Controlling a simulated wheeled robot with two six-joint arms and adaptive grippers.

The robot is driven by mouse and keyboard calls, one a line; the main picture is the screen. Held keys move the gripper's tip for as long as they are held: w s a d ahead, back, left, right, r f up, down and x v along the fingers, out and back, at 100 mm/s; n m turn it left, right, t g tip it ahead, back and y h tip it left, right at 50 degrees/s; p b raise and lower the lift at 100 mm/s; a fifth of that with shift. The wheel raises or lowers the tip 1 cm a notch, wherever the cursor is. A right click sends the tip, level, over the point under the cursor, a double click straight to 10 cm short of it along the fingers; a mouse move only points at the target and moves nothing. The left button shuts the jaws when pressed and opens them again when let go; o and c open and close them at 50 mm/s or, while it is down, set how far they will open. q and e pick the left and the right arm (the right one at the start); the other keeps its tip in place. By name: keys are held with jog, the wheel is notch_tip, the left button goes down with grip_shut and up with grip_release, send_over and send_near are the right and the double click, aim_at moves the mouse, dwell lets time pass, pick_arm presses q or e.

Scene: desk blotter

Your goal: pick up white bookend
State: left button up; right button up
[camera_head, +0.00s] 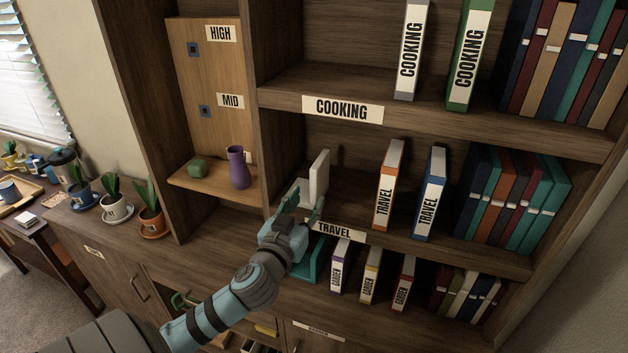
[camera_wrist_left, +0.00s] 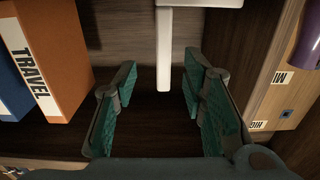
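The white bookend (camera_head: 320,176) stands on the travel shelf, at the left of the travel books. Its upright plate shows beyond my left gripper (camera_head: 305,203), which reaches to the shelf from the front and covers part of the bookend's lower side. In the left wrist view the white bookend (camera_wrist_left: 164,55) lies ahead, its narrow part pointing between the fingertips. My left gripper (camera_wrist_left: 158,85) is open there, with a finger on each side and visible gaps to the bookend. My right gripper is in neither view.
An orange travel book (camera_head: 388,186) and a blue travel book (camera_head: 429,195) stand right of the bookend. A purple vase (camera_head: 238,168) and a green block (camera_head: 198,169) sit in the left cubby. A teal bookend (camera_head: 312,264) is below, beside garden books.

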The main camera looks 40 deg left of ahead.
aim_at(315, 189)
pick_arm(q)
jog(key=x, duration=0.5)
jog(key=shift+w+a+f+p, duration=0.1)
jog(key=shift+w+p, duration=0.15)
jog(key=shift+p, duration=0.05)
jog(key=x, duration=0.1)
jog(key=p+x, duration=0.1)
jog(key=x, duration=0.2)
jog(key=shift+w+a+r, duration=0.3)
jog(key=shift+a+r, duration=0.05)
jog(key=shift+w+a+f, duration=0.1)
jog(key=shift+w+f, duration=0.1)
jog(key=shift+w, duration=0.1)
jog(key=shift+s, duration=0.1)
grip_shut()
jog(key=shift+r, duration=0.1)
